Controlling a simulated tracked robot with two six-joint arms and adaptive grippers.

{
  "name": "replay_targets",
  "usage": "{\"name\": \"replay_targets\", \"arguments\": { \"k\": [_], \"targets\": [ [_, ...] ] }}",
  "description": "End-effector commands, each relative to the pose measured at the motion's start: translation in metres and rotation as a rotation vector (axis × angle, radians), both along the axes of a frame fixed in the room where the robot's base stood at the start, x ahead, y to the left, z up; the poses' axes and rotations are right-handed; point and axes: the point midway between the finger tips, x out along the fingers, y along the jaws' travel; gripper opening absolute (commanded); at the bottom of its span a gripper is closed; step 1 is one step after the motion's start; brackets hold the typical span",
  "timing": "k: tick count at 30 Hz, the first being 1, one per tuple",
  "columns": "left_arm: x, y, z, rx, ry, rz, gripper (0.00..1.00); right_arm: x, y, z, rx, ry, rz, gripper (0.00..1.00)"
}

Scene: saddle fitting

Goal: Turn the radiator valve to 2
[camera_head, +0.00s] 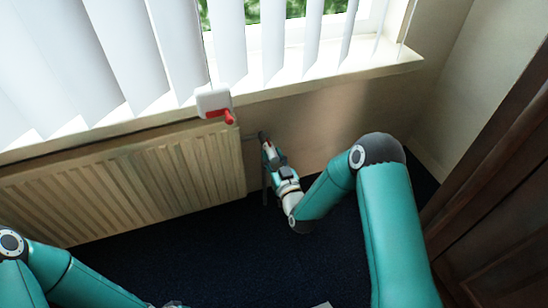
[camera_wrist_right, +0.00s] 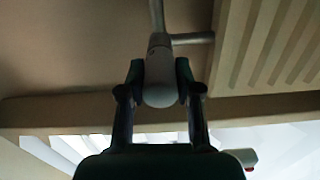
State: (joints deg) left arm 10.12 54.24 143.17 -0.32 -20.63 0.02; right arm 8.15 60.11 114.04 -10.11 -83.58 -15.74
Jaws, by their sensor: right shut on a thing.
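The radiator valve (camera_wrist_right: 160,83) shows in the right wrist view as a pale rounded head on a grey metal pipe fitting. My right gripper (camera_wrist_right: 160,84) is shut on it, with one dark finger on each side. No number or mark on the valve can be read. In the head view my right gripper (camera_head: 265,143) reaches to the right end of the radiator (camera_head: 120,175), and the valve is mostly hidden by it.
A white box with a red handle (camera_head: 215,101) sits at the window sill above the radiator. The sill (camera_head: 330,76) and white blinds (camera_head: 170,50) run above. A dark wooden cabinet (camera_head: 505,200) stands at the right. The dark carpet (camera_head: 200,260) in front is mostly clear.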

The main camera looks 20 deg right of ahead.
Motion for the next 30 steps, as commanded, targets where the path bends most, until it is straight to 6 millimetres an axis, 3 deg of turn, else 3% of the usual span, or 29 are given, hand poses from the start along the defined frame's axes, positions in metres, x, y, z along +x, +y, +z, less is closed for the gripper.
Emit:
{"name": "replay_targets", "arguments": {
  "k": [21,30],
  "targets": [
    [0.000,0.000,-0.032,0.000,0.000,0.000,0.40,0.000,-0.001,-0.002,0.506,0.017,-0.004,0.00],
    [0.000,0.000,-0.038,0.000,0.000,0.000,0.40,0.000,-0.001,-0.001,0.624,0.022,-0.006,0.00]
  ]
}}
